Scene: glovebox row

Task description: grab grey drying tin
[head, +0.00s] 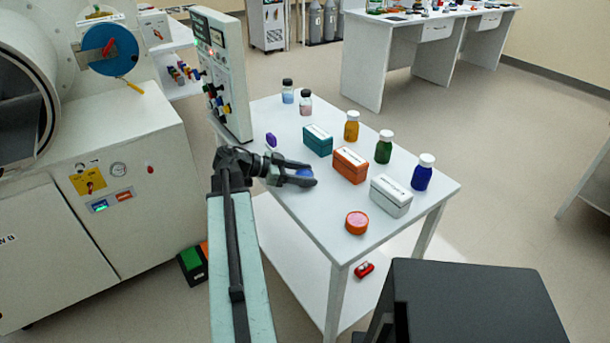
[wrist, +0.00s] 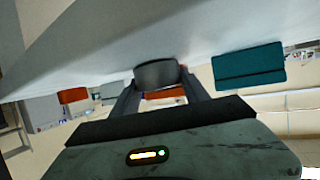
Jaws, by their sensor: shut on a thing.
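My gripper (head: 308,177) reaches in over the left edge of the white table and is shut on a small round tin. In the wrist view the tin (wrist: 157,74) shows a dark grey side between the two fingers. In the head view a blue face of the held thing (head: 304,173) shows between the jaws, and the fingers hide the rest. The tin is at or very close to the tabletop; I cannot tell whether it touches.
On the white table (head: 330,225) stand a teal box (head: 318,141), an orange box (head: 350,165), a white box (head: 391,196), an orange tin (head: 356,222) and several bottles. A control panel (head: 222,75) rises at the back left. The table's front left is clear.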

